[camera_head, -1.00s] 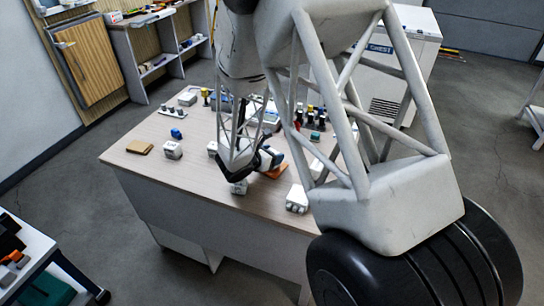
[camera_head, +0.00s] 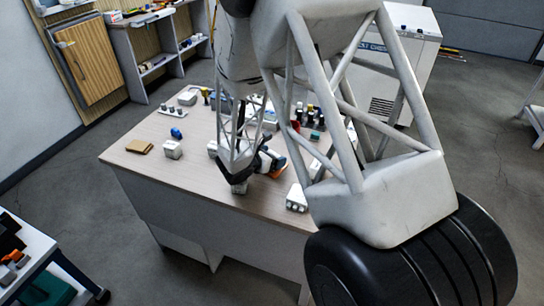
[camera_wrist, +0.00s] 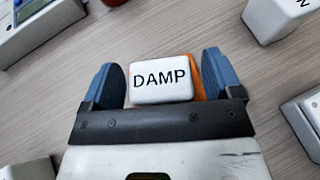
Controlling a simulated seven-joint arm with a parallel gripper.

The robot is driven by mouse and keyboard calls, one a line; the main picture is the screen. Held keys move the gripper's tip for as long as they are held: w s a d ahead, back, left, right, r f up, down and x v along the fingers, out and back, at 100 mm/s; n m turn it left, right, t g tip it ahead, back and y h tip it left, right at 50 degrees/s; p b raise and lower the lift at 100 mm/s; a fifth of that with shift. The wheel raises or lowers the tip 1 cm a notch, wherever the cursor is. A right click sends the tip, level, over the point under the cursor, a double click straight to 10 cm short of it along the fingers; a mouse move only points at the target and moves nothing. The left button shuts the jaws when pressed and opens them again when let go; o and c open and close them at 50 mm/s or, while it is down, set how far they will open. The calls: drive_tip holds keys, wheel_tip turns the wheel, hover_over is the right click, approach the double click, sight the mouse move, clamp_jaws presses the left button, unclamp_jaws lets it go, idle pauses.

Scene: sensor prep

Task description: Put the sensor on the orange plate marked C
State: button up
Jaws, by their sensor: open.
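A white block marked DAMP (camera_wrist: 161,79) sits between the two blue fingers of my gripper (camera_wrist: 160,68) in the wrist view. The fingers are open, with a gap on either side of the block. A strip of orange (camera_wrist: 197,77) shows beside and behind the block, seemingly part of an orange plate; no letter C is readable. In the head view my gripper (camera_head: 240,178) is low over the table's front edge, with orange (camera_head: 279,168) just to its right, partly hidden. I cannot tell which object is the sensor.
The wooden table (camera_head: 200,177) bears a white block (camera_head: 172,150), a brown pad (camera_head: 139,146), a blue item (camera_head: 176,133) and a white block (camera_head: 297,198) at the front right. Several bottles stand behind the gripper. Another white block (camera_wrist: 281,18) is at the wrist view's upper right.

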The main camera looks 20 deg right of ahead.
drive_tip(key=shift+r, duration=0.15)
drive_tip(key=v, duration=1.2)
drive_tip(key=shift+s, duration=0.1)
idle(0.7)
drive_tip(key=s+d+r+m+g+y, duration=0.3)
drive_tip(key=s+r+m+g+y, duration=0.15)
drive_tip(key=s+r+m, duration=0.85)
drive_tip(key=s+a+r+m+t+y, duration=0.1)
drive_tip(key=s+r+m+y, duration=0.3)
drive_tip(key=s, duration=0.4)
drive_tip(key=s+a+r+m+t+y, duration=0.1)
drive_tip(key=s+a+r+m+y, duration=0.3)
drive_tip(key=s, duration=0.5)
wheel_tip(320, 180, up, 2)
drive_tip(key=shift+a+r+m, duration=0.15)
drive_tip(key=shift+a+m, duration=0.1)
drive_tip(key=shift+m, duration=0.65)
